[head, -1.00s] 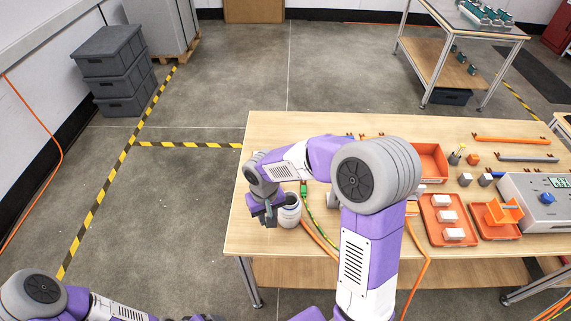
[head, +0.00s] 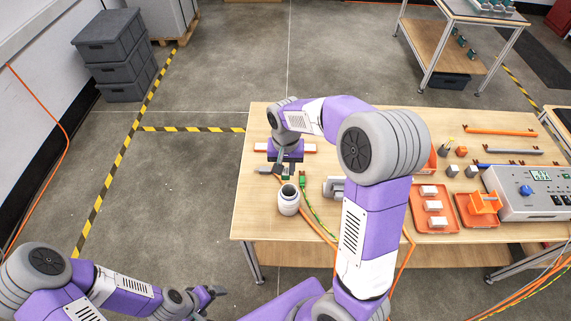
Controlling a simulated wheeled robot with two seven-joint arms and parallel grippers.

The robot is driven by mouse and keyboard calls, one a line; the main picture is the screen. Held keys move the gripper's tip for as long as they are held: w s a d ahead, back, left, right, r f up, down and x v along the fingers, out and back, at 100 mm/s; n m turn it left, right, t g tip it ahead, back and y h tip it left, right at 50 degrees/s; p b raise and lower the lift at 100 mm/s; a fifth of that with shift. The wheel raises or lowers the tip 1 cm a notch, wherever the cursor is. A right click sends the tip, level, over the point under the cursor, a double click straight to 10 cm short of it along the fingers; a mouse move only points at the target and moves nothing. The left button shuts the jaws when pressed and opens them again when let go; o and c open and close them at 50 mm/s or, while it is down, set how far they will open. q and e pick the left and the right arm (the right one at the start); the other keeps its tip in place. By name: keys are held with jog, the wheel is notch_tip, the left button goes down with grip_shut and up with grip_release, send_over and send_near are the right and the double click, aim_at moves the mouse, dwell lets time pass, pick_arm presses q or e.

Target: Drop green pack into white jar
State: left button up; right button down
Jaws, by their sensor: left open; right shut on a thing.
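The white jar (head: 288,203) stands upright on the table near its left edge, with its dark round mouth open upward. My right gripper (head: 282,172) is just behind the jar and apart from it, pointing down. It is shut on a small dark green pack (head: 289,169), which is mostly hidden by the fingers. My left gripper (head: 211,296) is open and empty, low in front of the table's left side, away from the jar.
A green-ended cable (head: 303,181) lies right of the jar. Red trays (head: 419,224) with white blocks and a grey instrument box (head: 520,205) are on the right. An orange-and-white strip lies behind my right gripper.

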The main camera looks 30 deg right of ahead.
aim_at(286, 177)
notch_tip(286, 177, down, 5)
jog(key=b, duration=0.4)
jog(key=shift+f, duration=0.1)
jog(key=c, duration=0.8)
grip_release()
notch_tip(286, 177, up, 8)
jog(key=shift+f+p, duration=0.15)
jog(key=shift+p, duration=0.65)
